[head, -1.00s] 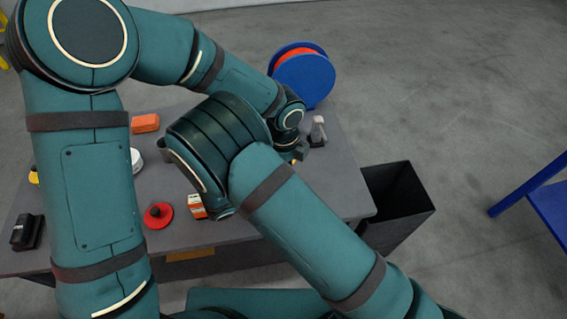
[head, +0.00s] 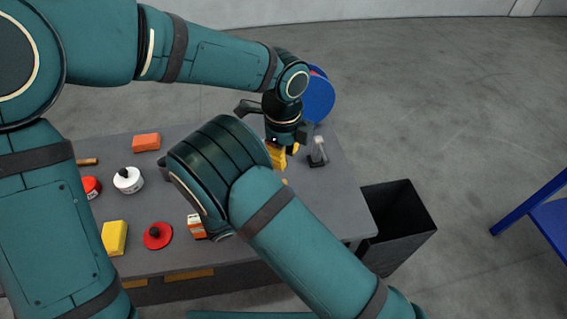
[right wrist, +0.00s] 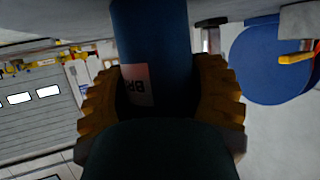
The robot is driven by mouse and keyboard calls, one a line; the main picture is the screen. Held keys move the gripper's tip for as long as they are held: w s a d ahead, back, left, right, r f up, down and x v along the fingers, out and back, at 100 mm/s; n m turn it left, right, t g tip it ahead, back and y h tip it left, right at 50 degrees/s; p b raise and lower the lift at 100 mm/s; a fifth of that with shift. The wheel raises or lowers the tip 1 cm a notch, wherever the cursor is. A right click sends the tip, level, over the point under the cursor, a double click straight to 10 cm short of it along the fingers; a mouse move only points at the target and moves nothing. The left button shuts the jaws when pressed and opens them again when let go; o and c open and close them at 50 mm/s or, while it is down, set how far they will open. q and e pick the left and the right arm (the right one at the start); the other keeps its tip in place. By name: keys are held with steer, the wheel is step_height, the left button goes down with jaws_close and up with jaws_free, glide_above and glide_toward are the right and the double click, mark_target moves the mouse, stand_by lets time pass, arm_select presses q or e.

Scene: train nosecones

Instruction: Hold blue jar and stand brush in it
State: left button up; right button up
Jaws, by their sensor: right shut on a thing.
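The blue jar (right wrist: 152,35) fills the middle of the right wrist view, with a pale label reading "BR". My right gripper (right wrist: 160,92) is shut on it, one yellow ridged finger on each side. In the head view my right forearm and wrist hide this gripper and the jar. My left gripper (head: 281,153) points down over the back right of the table, with yellow finger parts showing. I cannot tell whether it is open or holds anything. I cannot make out the brush for sure.
On the grey table (head: 320,200) are an orange block (head: 146,142), a white round container (head: 128,180), a red disc (head: 158,236), a yellow block (head: 114,238) and a grey upright item (head: 318,152). A blue reel (head: 318,98) stands behind; a black bin (head: 400,222) is at the right.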

stand_by(0.4)
steer(key=o, duration=1.3)
steer(key=shift+a, duration=0.1)
